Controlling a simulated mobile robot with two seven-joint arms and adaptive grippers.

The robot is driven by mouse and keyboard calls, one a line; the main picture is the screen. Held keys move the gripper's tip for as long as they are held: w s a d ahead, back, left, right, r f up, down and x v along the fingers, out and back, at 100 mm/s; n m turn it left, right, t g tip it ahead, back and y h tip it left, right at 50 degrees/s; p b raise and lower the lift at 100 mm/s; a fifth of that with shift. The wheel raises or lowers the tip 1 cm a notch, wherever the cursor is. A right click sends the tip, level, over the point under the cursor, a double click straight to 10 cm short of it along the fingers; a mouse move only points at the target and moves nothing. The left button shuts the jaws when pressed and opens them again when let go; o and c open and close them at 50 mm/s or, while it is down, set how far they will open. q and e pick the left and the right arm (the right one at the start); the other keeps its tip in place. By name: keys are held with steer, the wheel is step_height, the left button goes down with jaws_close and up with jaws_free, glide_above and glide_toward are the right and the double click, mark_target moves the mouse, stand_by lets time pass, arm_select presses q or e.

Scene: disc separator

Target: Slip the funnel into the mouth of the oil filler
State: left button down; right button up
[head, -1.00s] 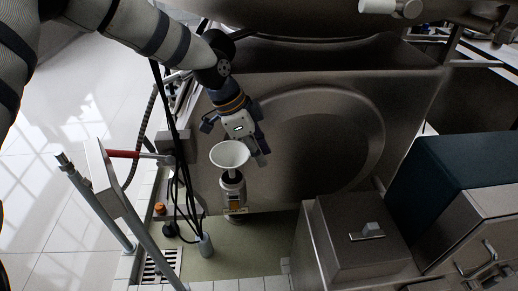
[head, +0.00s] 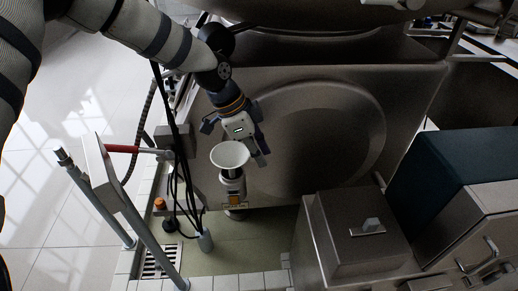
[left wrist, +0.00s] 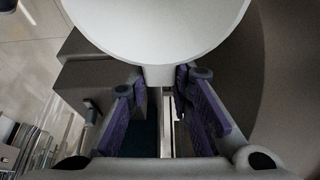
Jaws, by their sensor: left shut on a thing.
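The white funnel (head: 230,152) has a wide round bowl that faces up in the head view. My left gripper (head: 238,148) is shut on it just behind and below the bowl. The left wrist view shows the bowl (left wrist: 155,30) across the top and my gripper's purple fingers (left wrist: 163,85) on either side of its lower part. The oil filler (head: 232,184), a pale upright cylinder, stands directly below the funnel. The bowl hides most of the spout, and I cannot tell whether its tip is inside the filler's mouth. My right gripper is out of view.
A large metal machine wall with a round bulge (head: 315,140) stands right behind the filler. Black cables (head: 182,190) hang to its left, beside a grey rail with a red handle (head: 122,149). A steel box (head: 352,235) stands at right.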

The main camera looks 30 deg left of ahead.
arm_select(q)
steer(key=shift+f, duration=0.3)
steer(key=c, duration=1.3)
jaws_free()
steer(key=shift+c, duration=0.2)
steer(key=shift+r, duration=0.1)
